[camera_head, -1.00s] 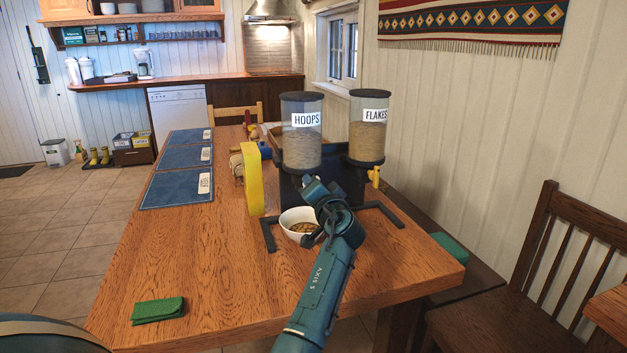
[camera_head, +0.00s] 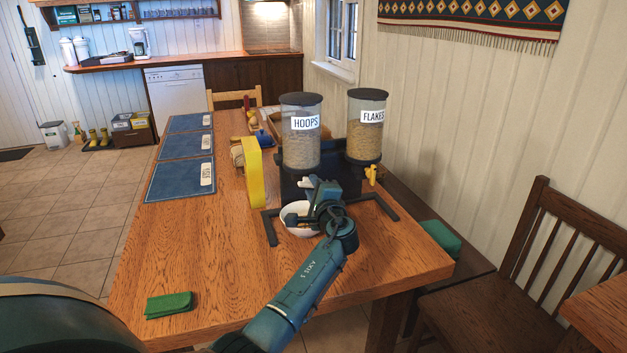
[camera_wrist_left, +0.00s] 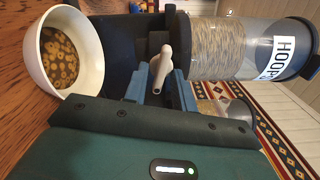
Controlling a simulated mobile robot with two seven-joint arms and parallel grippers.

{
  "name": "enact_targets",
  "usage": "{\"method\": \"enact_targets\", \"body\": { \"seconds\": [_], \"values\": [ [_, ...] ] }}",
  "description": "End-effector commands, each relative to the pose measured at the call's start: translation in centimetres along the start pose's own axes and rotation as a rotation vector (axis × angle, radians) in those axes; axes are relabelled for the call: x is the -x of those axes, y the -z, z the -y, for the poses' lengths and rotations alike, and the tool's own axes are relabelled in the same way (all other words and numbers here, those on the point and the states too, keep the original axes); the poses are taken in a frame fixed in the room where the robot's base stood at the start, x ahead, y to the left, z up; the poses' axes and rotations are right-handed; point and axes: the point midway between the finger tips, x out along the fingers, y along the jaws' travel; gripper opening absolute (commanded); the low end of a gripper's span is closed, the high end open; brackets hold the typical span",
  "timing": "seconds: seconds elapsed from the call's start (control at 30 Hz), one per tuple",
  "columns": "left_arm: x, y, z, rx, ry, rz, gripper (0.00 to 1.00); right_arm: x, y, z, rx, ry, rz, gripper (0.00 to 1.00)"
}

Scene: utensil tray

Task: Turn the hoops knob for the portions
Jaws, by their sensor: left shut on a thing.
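The hoops dispenser (camera_head: 301,146) is a clear cylinder with a dark lid, labelled HOOPS, on a black stand. It lies sideways in the left wrist view (camera_wrist_left: 222,50). A white bowl (camera_head: 291,229) stands below the outlet, partly behind my arm. In the left wrist view the bowl (camera_wrist_left: 97,50) holds hoops. My right gripper is not in view.
The flakes dispenser (camera_head: 366,135) with a yellow knob (camera_head: 371,174) stands on the right. A yellow upright object (camera_head: 254,172) is close on the left. Blue placemats (camera_head: 180,180) and a green cloth (camera_head: 168,305) lie on the table. The front of the table is mostly clear.

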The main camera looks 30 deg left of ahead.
Motion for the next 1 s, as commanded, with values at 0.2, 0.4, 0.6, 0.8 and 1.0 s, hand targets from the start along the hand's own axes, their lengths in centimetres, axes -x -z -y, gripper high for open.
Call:
{"method": "enact_targets", "body": {
  "seconds": [0.2,0.4,0.6,0.8,1.0],
  "values": [
    [-0.1,-0.2,0.5,-0.209,0.005,0.000,0.04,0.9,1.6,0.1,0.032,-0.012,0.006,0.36],
    [-0.1,-0.2,0.4,-0.399,0.004,0.001,0.04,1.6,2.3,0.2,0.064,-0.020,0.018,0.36],
    [-0.1,-0.3,0.3,-0.588,0.004,0.001,0.04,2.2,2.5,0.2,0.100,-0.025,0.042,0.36],
    [-0.1,-0.3,0.2,-0.778,0.004,0.003,0.04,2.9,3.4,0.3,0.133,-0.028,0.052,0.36],
    [-0.2,-0.4,0.1,-0.961,0.003,0.003,0.04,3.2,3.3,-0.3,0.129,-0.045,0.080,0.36]
  ]
}}
